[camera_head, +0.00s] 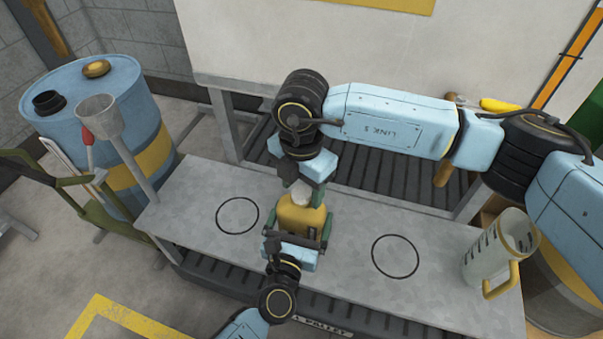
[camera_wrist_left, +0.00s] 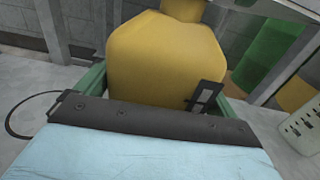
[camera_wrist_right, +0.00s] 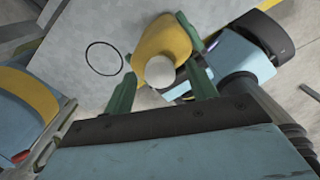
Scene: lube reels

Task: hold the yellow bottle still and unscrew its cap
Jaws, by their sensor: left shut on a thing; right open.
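The yellow bottle (camera_head: 299,218) stands upright on the grey bench, and its body fills the left wrist view (camera_wrist_left: 165,60). My left gripper (camera_head: 297,232) is shut on its body from the front, green fingers at its two sides. The white cap (camera_wrist_right: 160,71) sits on top of the bottle and also shows in the head view (camera_head: 301,192). My right gripper (camera_wrist_right: 162,82) comes down from above, open, with a green finger on either side of the cap. The cap appears clear of both fingers. The cap is outside the left wrist view.
The grey bench (camera_head: 340,215) has two black circles, left (camera_head: 238,215) and right (camera_head: 395,256) of the bottle, both empty. A clear measuring jug (camera_head: 490,252) stands at the right end. A funnel (camera_head: 99,113) and a blue drum (camera_head: 128,110) are at the left.

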